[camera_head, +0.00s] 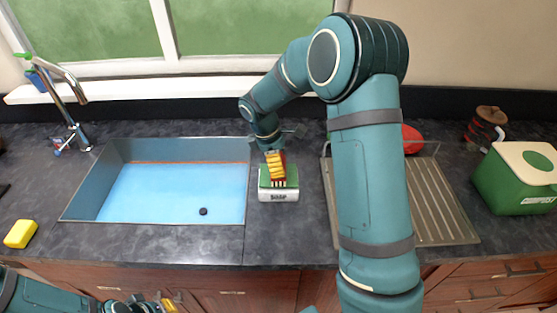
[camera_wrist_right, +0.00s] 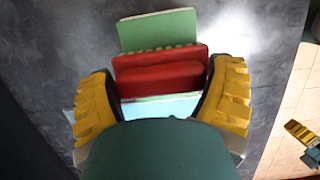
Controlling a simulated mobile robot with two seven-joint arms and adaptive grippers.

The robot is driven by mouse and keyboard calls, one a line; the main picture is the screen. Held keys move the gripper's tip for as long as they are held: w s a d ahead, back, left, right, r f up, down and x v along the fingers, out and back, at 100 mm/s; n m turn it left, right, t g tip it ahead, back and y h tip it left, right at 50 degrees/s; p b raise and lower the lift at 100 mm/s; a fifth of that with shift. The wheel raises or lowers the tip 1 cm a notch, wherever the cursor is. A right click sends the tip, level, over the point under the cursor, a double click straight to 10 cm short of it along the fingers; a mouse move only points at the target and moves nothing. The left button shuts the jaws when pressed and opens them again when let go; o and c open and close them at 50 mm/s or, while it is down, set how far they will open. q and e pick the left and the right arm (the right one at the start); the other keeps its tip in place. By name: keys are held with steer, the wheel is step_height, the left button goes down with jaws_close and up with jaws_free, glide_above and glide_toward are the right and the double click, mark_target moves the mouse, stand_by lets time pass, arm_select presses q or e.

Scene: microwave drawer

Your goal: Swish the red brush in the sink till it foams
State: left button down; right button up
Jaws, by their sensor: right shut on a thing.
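My right gripper (camera_head: 274,165) is shut on the red brush (camera_head: 291,172), just above the green-topped soap block (camera_head: 278,195) to the right of the sink. In the right wrist view the red brush (camera_wrist_right: 160,75) sits between the yellow fingers of the gripper (camera_wrist_right: 162,95), with a green block (camera_wrist_right: 158,28) behind it. I cannot tell whether the bristles touch the soap. The sink (camera_head: 78,195) holds light blue water (camera_head: 170,190) with a dark round spot and no visible foam. My left gripper (camera_head: 155,305) is low at the bottom edge, partly cut off.
A chrome faucet (camera_head: 72,100) stands behind the sink's left end. A yellow sponge (camera_head: 20,233) lies at the left front. A ridged drainboard (camera_head: 440,205) and a green compost bin (camera_head: 520,180) are on the right. My right arm hides part of the drainboard.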

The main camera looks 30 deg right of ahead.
steer(key=shift+f+b, duration=0.4)
steer(key=shift+f, duration=0.3)
stand_by(0.6)
steer(key=shift+r, duration=0.1)
stand_by(0.7)
steer(key=shift+r+p, duration=2.8)
steer(key=shift+r, duration=0.7)
steer(key=shift+f, duration=0.1)
